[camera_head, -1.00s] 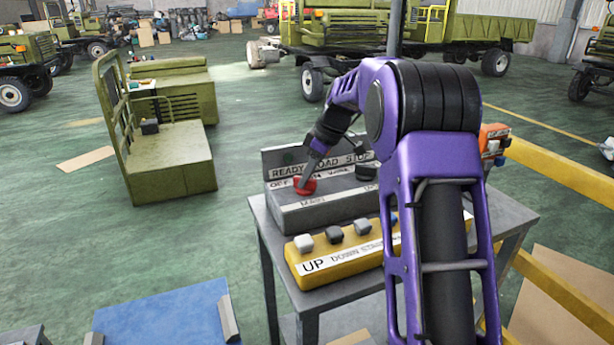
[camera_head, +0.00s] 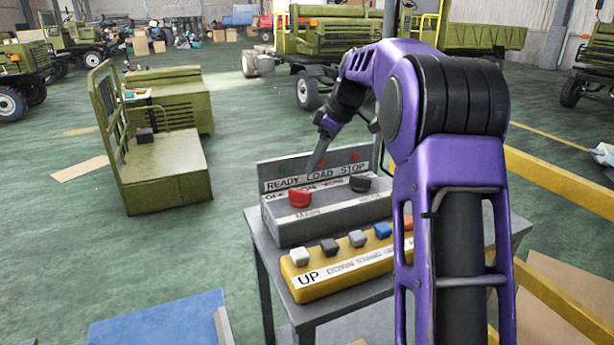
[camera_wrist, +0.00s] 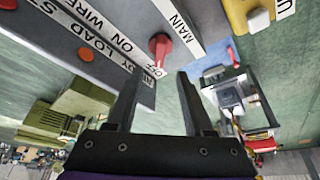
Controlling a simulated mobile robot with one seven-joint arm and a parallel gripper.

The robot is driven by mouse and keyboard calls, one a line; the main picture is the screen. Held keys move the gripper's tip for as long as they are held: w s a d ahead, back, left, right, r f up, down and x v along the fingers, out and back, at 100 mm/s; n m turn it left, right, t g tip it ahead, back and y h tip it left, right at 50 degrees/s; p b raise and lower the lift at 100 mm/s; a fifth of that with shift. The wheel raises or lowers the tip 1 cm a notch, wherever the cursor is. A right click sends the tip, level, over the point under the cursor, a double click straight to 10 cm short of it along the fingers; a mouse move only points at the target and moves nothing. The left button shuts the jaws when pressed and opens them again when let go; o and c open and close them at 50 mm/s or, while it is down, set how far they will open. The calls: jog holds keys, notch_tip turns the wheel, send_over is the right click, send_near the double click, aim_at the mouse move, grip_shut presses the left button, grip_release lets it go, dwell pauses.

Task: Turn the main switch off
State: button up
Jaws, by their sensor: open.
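The main switch is a red rotary knob (camera_head: 299,198) on the sloped grey control box (camera_head: 330,211), above the MAIN label. In the wrist view the red knob (camera_wrist: 160,46) shows beyond the fingertips, and its handle appears to point toward the OFF marking. My gripper (camera_head: 316,160) is above and behind the knob, apart from it, in front of the READY LOAD STOP panel. In the wrist view my gripper (camera_wrist: 157,80) has its two fingers spread with nothing between them.
A black knob (camera_head: 360,184) sits right of the red one. A yellow button box (camera_head: 322,285) stands in front on the grey table (camera_head: 264,262). A yellow rail (camera_head: 560,185) runs at the right.

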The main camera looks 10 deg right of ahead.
jog(key=p+v, duration=0.1)
jog(key=v, duration=0.7)
